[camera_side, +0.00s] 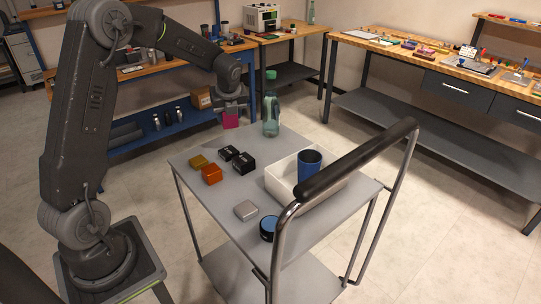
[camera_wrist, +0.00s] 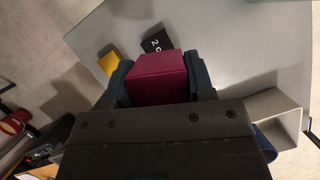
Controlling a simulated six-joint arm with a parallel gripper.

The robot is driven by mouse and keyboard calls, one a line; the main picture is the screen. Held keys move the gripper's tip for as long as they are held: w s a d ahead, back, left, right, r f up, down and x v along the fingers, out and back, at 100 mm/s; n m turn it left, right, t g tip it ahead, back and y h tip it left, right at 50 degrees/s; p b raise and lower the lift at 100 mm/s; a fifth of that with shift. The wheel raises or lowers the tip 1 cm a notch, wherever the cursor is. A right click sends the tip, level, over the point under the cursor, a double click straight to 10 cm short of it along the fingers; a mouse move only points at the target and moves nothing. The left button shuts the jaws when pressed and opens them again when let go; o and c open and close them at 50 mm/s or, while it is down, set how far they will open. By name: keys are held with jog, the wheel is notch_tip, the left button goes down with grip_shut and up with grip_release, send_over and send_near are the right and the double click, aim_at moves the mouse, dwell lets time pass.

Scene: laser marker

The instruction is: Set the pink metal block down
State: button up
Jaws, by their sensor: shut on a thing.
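The pink metal block (camera_side: 230,120) is held between the fingers of my gripper (camera_side: 231,106). In the wrist view the pink block (camera_wrist: 158,77) fills the space between the two dark fingers of my gripper (camera_wrist: 160,82), which is shut on it. In the side view the block hangs at the back of the grey cart top (camera_side: 222,221), to the left of a green bottle (camera_side: 271,110). It looks raised above the cart top. Its exact height, and whether it is over the back edge, I cannot tell.
On the cart stand black blocks (camera_side: 243,163), an orange block (camera_side: 211,173), a yellow block (camera_side: 199,161), a silver block (camera_side: 246,210) and a round blue-topped item (camera_side: 268,228). A white bin (camera_side: 281,182) holds a blue cup (camera_side: 309,164). A cart handle (camera_side: 358,160) rises at right. The front left top is bare.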

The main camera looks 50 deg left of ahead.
jog(key=shift+w+f+m, duration=0.2)
jog(key=shift+w+m, duration=0.1)
jog(key=shift+w, duration=0.75)
jog(key=w+d+f, duration=0.4)
jog(key=w+d, duration=0.1)
jog(key=w+d+f, duration=0.2)
jog(key=shift+w+d+f, duration=0.35)
jog(key=shift+w+d, duration=0.05)
jog(key=shift+f, duration=2)
jog(key=shift+f, duration=0.15)
jog(key=o, duration=1.1)
jog(key=shift+o, duration=0.2)
